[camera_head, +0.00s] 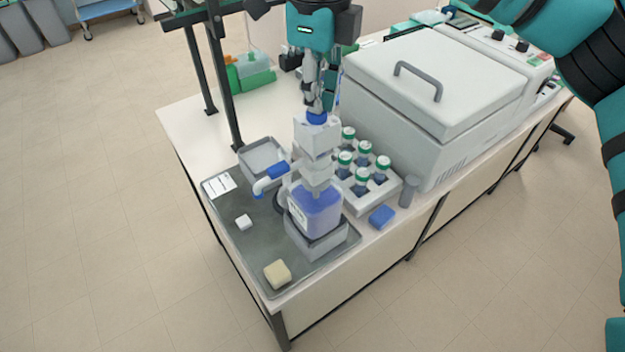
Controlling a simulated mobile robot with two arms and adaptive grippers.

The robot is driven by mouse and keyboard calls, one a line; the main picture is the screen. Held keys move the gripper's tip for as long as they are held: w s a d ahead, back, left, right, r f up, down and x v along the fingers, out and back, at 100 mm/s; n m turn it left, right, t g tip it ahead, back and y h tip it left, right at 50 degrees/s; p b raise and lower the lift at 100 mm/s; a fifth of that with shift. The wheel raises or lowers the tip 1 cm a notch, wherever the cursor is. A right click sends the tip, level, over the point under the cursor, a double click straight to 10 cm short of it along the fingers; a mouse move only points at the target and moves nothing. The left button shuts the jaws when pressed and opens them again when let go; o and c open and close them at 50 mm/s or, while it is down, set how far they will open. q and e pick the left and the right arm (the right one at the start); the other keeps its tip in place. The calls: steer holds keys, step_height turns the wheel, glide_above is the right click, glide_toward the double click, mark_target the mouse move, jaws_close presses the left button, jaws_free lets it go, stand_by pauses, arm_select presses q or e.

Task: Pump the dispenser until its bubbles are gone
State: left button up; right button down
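The dispenser (316,208) is a bottle with blue-violet liquid, a white pump head and a blue knob (316,118) on top. A white spout with a blue sleeve points to the left. It stands upright in a grey holder (318,247) on the tray. My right gripper (316,106) is directly above the knob, pointing down, its fingers close together. The fingertips are at or just above the knob; I cannot tell whether they touch. Bubbles are too small to make out. My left gripper is not in view.

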steer(key=shift+r+p, duration=1.9)
steer(key=shift+r, duration=0.85)
steer(key=shift+r, duration=0.1)
step_height(320, 180, up, 5)
steer(key=p, duration=0.3)
steer(key=shift+p, duration=0.3)
